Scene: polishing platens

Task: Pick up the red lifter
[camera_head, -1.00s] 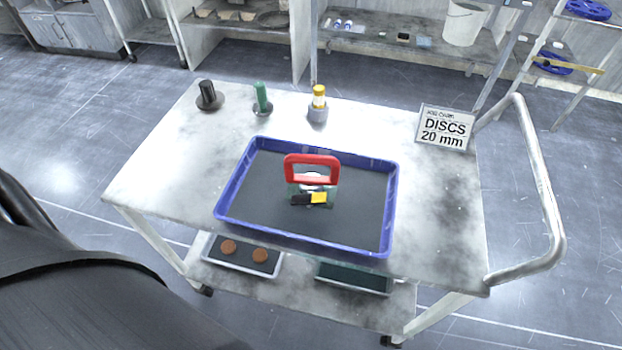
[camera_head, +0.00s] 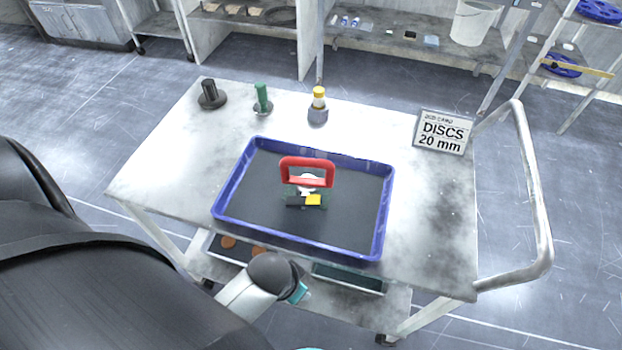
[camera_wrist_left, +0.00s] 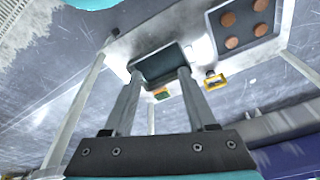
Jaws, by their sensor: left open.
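The red lifter (camera_head: 307,171) stands upright in the blue tray (camera_head: 224,196) on the cart top. It has a red loop handle over a pale middle and a dark base with a yellow part. My left gripper (camera_wrist_left: 160,74) is open in the left wrist view, with nothing held between its fingers. It is at the lower shelf's level, apart from the lifter. In the head view only part of my left arm shows, at the cart's near edge, and its fingers are hidden. I cannot make out the lifter in the left wrist view. My right gripper is out of view.
The cart top (camera_head: 160,150) holds a black post (camera_head: 210,94), a green-handled piece (camera_head: 262,98), a yellow-capped bottle (camera_head: 318,105) and a DISCS 20 mm card (camera_head: 443,132). Brown discs (camera_wrist_left: 229,19) lie in a lower tray. A curved handle (camera_head: 540,200) borders the right side.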

